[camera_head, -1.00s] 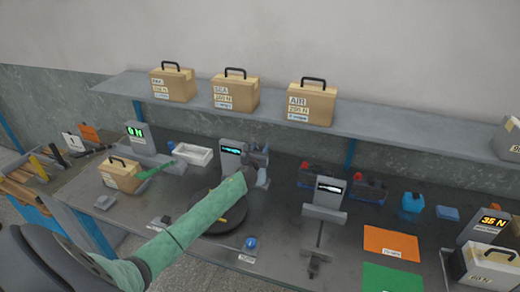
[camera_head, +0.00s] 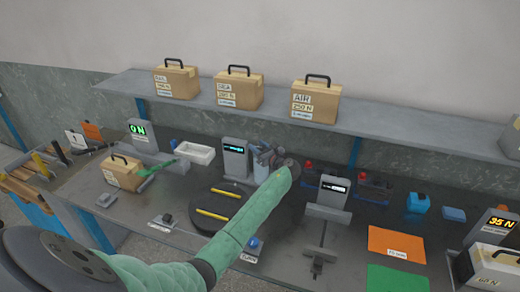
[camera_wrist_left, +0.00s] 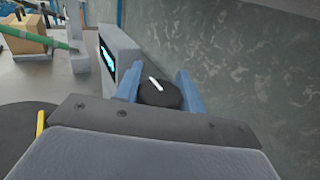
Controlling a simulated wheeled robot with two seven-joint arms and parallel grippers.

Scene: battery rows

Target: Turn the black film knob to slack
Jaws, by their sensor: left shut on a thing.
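The black film knob (camera_wrist_left: 160,93) with a white pointer line shows in the left wrist view. The line slants up and to the left. The blue fingers of my left gripper (camera_wrist_left: 160,88) are on either side of the knob, shut on it. In the head view my left gripper (camera_head: 268,158) is just right of the grey unit with a lit screen (camera_head: 235,158), and the knob is hidden there. The unit also shows in the left wrist view (camera_wrist_left: 118,55). I see no readable slack mark. My right gripper is not in view.
A black turntable (camera_head: 205,222) with two yellow strips lies in front of the unit. A second grey unit with a screen (camera_head: 332,192) stands to the right. Cardboard boxes with handles stand on the shelf (camera_head: 390,132) above. Orange (camera_head: 396,243) and green sheets lie at the right.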

